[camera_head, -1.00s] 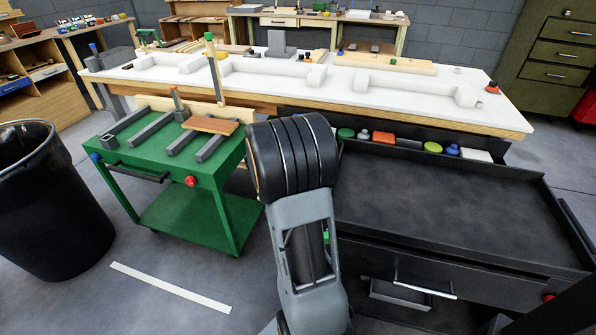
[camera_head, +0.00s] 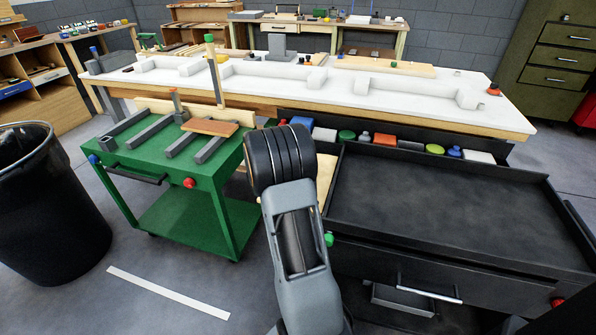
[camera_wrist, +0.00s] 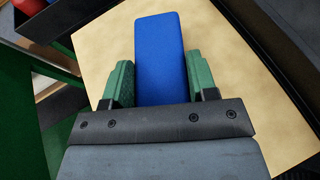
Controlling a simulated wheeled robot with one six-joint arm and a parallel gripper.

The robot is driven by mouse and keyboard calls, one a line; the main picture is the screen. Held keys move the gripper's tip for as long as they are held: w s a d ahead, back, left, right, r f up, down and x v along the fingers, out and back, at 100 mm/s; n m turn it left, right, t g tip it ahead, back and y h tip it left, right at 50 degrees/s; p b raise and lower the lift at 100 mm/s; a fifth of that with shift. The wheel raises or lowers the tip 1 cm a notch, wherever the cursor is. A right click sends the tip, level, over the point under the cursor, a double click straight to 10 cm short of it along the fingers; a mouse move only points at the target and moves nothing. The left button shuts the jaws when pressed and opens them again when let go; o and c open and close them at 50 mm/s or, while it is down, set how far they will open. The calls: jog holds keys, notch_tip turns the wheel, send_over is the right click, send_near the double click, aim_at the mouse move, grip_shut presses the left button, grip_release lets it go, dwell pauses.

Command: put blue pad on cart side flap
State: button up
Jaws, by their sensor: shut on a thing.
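In the wrist view the blue pad (camera_wrist: 160,45) is held between the two green fingers of my gripper (camera_wrist: 159,62), its far end sticking out past the fingertips. Under it lies a flat tan panel (camera_wrist: 235,70); I cannot tell whether the pad touches it. In the head view a sliver of a tan panel (camera_head: 325,176) shows beside the black cart (camera_head: 440,205), just right of my arm. This looks like the side flap. My arm hides the gripper and the pad in the head view.
A green cart (camera_head: 188,222) with bars and a wooden block (camera_head: 210,127) on top stands to the left. Several coloured items line the black cart's back ledge. A white-topped bench (camera_head: 340,82) is behind. A black bin (camera_head: 45,210) stands far left.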

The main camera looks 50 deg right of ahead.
jog(key=shift+f, duration=0.1)
jog(key=o, duration=0.9)
jog(key=v, duration=0.4)
jog(key=p+v, duration=0.1)
jog(key=v, duration=0.3)
jog(key=p+v, duration=0.1)
jog(key=v, duration=0.3)
jog(key=shift+s+r, duration=0.1)
jog(key=shift+r, duration=0.2)
jog(key=s+a+r+m+y, duration=0.1)
jog(key=s+a+m+y, duration=0.3)
jog(key=a+m, duration=0.2)
jog(key=s+a+r+m+t+y, duration=0.1)
jog(key=s+a+m+y, duration=0.3)
jog(key=a, duration=0.6)
jog(key=s+a+r+m+y, duration=0.2)
jog(key=s+a+m+y, duration=0.3)
jog(key=a+m, duration=0.3)
jog(key=shift+r+m+t+y, duration=0.1)
jog(key=shift+m+t+y, duration=0.25)
jog(key=shift+m, duration=0.25)
